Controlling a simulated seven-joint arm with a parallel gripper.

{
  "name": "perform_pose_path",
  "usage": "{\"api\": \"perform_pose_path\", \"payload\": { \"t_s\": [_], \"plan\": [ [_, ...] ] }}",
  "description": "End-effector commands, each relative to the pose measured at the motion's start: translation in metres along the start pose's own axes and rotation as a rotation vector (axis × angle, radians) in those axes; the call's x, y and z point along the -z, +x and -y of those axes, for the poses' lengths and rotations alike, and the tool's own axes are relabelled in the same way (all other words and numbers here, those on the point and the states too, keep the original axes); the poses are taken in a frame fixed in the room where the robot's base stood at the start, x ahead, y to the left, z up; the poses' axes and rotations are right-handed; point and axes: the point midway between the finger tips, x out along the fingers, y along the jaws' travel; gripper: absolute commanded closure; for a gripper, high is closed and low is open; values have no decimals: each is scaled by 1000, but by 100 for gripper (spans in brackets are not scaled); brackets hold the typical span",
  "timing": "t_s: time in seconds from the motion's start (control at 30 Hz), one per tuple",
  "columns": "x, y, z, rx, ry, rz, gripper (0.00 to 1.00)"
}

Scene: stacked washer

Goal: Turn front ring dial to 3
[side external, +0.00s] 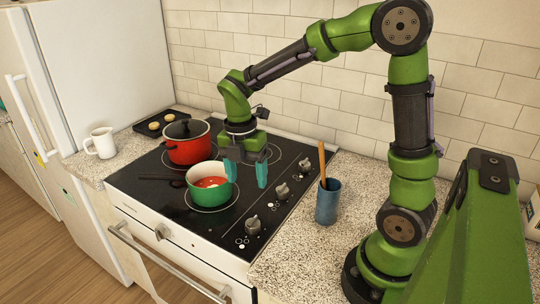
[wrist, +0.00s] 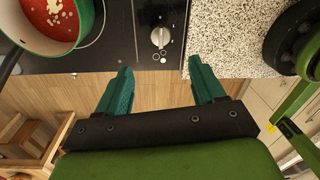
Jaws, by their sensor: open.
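The front ring dial (side external: 253,224) is a grey knob at the front right corner of the black cooktop, with small white marks beside it. It also shows in the wrist view (wrist: 160,36), beyond the fingertips and roughly in line with the gap between them. I cannot read its setting. My gripper (side external: 246,174) has two teal fingers, open and empty, pointing down above the cooktop beside the green pot. In the wrist view my gripper (wrist: 160,66) has its fingers spread apart with nothing between them. The gripper is apart from the dial.
Two more dials, a middle one (side external: 282,190) and a back one (side external: 304,166), line the right side. A green pot (side external: 212,190) of red food and a lidded red pot (side external: 188,148) stand on the rings. A blue utensil cup (side external: 328,203) stands on the counter at right.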

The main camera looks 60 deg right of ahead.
Motion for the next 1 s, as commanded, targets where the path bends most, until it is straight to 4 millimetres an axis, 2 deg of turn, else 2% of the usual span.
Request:
{"api": "perform_pose_path", "payload": {
  "t_s": [0.3, 0.53, 0.73, 1.0],
  "plan": [
    [1, 72, 1, 6, -1, -2, 32],
    [1, 116, 1, 5, 2, -2, 32],
    [0, 136, 0, 1, 2, -1, 32],
    [0, 140, 0, -1, 3, 0, 32]
  ]
}}
